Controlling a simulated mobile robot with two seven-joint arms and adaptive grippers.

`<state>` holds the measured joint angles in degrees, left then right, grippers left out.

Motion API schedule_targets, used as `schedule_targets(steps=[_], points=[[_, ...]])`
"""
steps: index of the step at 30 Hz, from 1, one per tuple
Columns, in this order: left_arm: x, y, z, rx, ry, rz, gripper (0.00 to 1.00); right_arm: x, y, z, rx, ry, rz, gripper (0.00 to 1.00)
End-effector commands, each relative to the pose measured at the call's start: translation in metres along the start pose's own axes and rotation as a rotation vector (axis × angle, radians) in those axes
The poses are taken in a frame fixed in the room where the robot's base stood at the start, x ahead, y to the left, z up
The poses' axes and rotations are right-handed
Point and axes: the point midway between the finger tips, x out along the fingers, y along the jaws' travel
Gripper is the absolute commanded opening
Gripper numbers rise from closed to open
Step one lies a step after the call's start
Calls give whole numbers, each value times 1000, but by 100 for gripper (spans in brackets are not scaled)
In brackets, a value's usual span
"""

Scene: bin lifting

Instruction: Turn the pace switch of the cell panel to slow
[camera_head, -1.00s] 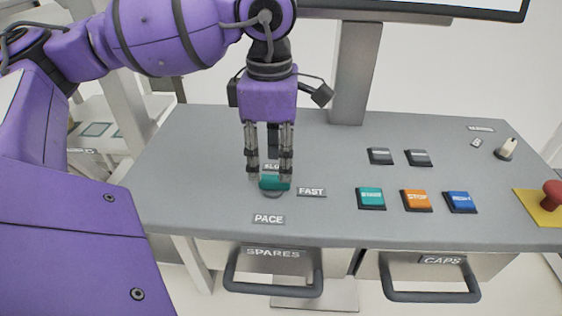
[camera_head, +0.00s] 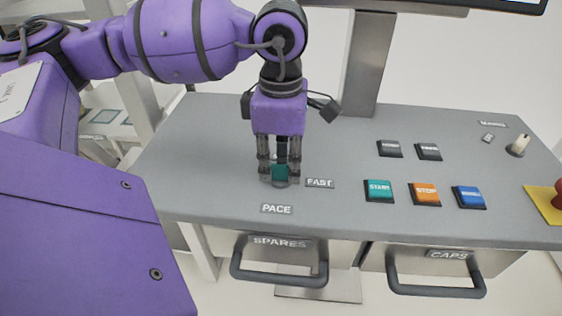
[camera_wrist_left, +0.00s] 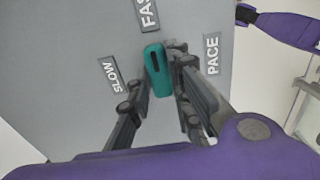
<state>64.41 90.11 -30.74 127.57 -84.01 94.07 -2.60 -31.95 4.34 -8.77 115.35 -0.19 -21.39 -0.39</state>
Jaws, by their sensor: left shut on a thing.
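The pace switch is a teal knob (camera_head: 280,173) on the grey cell panel (camera_head: 215,150). It also shows in the left wrist view (camera_wrist_left: 158,72), where its long axis and dark mark point roughly toward the FAST label (camera_wrist_left: 148,13). The SLOW label (camera_wrist_left: 111,75) lies to one side there and the PACE label (camera_wrist_left: 212,54) to the other. In the head view, FAST (camera_head: 320,183) is right of the knob, PACE (camera_head: 277,209) is in front, and SLOW is hidden behind my gripper. My left gripper (camera_head: 280,180) points down, shut on the knob. My right gripper is out of view.
Start (camera_head: 379,189), stop (camera_head: 425,194) and blue (camera_head: 469,197) buttons sit to the right, with two dark buttons behind. A red stop knob (camera_head: 558,196) on a yellow plate is far right. Drawers marked SPARES (camera_head: 280,242) and CAPS (camera_head: 449,255) are below. A monitor post (camera_head: 370,65) stands behind.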

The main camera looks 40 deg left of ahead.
Motion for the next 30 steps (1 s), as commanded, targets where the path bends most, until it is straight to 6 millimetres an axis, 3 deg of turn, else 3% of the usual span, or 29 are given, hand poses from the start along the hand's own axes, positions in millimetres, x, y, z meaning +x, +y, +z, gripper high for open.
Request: schedule_targets(steps=[14, 30], points=[[1, 0, 0, -145, 0, -1, 0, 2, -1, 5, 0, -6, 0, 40], [1, 0, 0, -639, 0, -1, 0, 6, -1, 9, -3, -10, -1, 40]])
